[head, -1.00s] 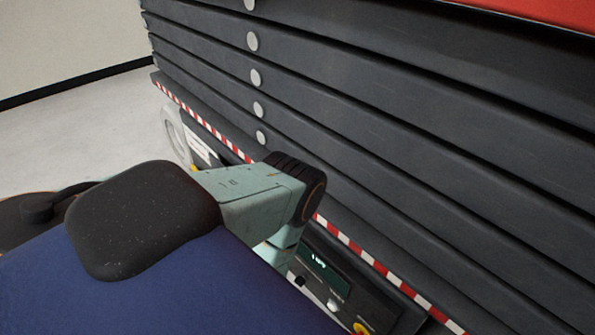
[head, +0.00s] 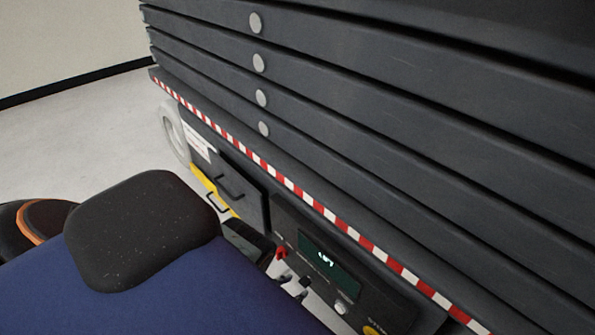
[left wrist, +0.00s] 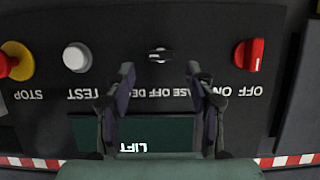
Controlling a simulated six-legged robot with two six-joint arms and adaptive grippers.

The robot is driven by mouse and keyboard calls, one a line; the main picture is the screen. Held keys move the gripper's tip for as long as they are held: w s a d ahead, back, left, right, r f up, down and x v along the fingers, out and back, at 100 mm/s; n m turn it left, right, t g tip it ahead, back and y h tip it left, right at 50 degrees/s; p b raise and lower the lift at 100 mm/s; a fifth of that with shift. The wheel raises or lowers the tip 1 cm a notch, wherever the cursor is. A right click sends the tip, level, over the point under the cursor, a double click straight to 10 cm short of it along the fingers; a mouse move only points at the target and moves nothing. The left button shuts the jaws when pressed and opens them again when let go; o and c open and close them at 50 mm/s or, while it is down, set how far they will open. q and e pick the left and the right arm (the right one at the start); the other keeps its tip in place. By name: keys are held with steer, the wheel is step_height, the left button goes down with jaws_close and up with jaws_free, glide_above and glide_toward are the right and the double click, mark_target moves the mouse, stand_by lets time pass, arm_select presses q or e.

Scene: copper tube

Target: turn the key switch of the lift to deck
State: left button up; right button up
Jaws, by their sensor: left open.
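The key switch (left wrist: 161,55) is a small dark knob on the lift's black control panel, in the left wrist view, where the panel appears upside down. Its grip looks roughly horizontal; its exact setting is hard to read. The labels below it are partly covered by my fingers. My left gripper (left wrist: 160,74) is open and empty, its two fingertips either side of the key's column and just below it in the picture; contact does not show. In the head view, my blue and black arm parts cover much of the gripper and the key is not clear. My right gripper is not in view.
Beside the key are a red on/off switch (left wrist: 250,55), a white test button (left wrist: 76,57) and a red-and-yellow stop button (left wrist: 17,60). A dark display (head: 330,265) sits on the panel. The lift's stacked dark bars (head: 400,130) rise above a red-white striped edge (head: 290,186).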

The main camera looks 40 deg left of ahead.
mark_target(305, 282)
arm_select(q)
steer(key=shift+b+x, duration=0.45)
steer(key=shift+x, duration=0.85)
steer(key=shift+a, duration=0.1)
steer(key=shift+c, duration=0.4)
jaws_close()
